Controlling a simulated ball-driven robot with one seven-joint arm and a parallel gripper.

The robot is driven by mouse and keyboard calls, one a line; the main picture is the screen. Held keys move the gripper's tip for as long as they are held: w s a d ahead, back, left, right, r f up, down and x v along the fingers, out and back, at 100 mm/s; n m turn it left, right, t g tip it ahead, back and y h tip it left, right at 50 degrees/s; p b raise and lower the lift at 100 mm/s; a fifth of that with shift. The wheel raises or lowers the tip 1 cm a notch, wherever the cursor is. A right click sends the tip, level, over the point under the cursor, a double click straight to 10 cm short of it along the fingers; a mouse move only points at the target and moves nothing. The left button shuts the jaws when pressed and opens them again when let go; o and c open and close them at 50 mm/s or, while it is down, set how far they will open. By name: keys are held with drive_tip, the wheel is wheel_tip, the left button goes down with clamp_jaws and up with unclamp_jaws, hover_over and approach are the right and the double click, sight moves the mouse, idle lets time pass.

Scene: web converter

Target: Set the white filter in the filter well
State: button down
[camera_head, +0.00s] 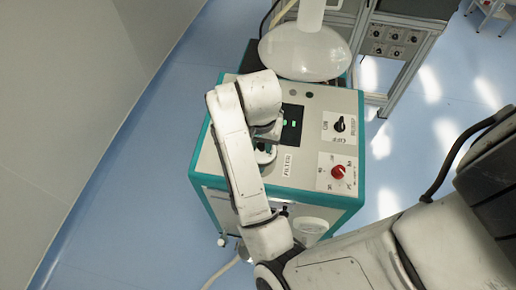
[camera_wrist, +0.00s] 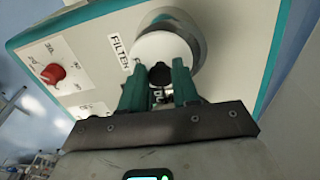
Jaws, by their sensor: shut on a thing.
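The white filter (camera_wrist: 162,46) is a round white disc with a dark knob in the wrist view. My gripper (camera_wrist: 160,72) has its two teal fingers closed on that knob. The filter well (camera_wrist: 196,28) is a round opening with a grey metal rim beside the FILTER label. The disc overlaps the well and covers much of it; I cannot tell whether it is seated or just above. In the head view the well (camera_head: 266,153) shows partly beside the label, and my arm hides the fingers and most of the filter.
The teal-edged machine panel (camera_head: 224,178) carries the well, a red knob (camera_head: 338,171), a black switch (camera_head: 339,125) and a small screen (camera_head: 291,124). A large white dome-shaped vessel (camera_head: 304,52) stands at its back. Blue floor is clear to the left.

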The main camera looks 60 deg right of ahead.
drive_tip(key=shift+w+d+f, duration=0.1)
drive_tip(key=shift+d+f, duration=0.2)
drive_tip(key=shift+f, duration=0.25)
drive_tip(key=shift+w+d+f, duration=0.2)
drive_tip(key=shift+w+d, duration=0.15)
drive_tip(key=shift+w, duration=0.15)
drive_tip(key=shift+w+f, duration=0.2)
drive_tip(key=shift+f, duration=0.15)
drive_tip(key=shift+f, duration=0.15)
drive_tip(key=shift+f, duration=0.25)
wheel_tip(320, 180, down, 3)
drive_tip(key=b, duration=0.3)
